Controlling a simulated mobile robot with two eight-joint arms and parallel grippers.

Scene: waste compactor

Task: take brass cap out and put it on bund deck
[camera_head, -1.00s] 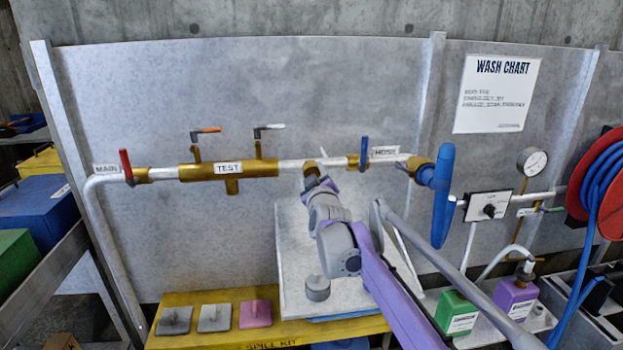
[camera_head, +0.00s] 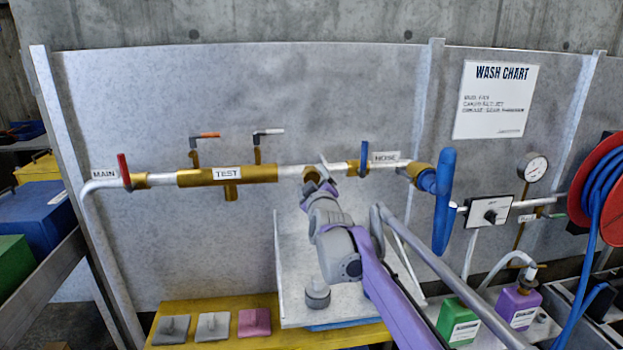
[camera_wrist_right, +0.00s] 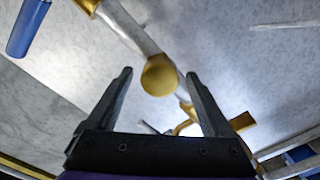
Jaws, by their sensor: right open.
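The brass cap (camera_wrist_right: 159,75) appears in the right wrist view as a round brass end on the pipe. In the head view, brass at that spot (camera_head: 311,174) shows on the pipe between the TEST and HOSE labels, partly hidden by my gripper. My right gripper (camera_head: 321,178) is open in front of it. In the wrist view its two dark fingers stand on either side of the cap, with gaps showing; contact is not visible. A pale grey deck (camera_head: 292,260), likely the bund deck, lies below, partly covered by my right arm. My left gripper is not in view.
A grey cylinder (camera_head: 317,293) stands on the deck. A red-handled valve (camera_head: 124,170), a blue-handled valve (camera_head: 364,155) and a large blue handle (camera_head: 444,200) stick out along the pipe. Green (camera_head: 458,322) and purple (camera_head: 518,306) containers stand at right.

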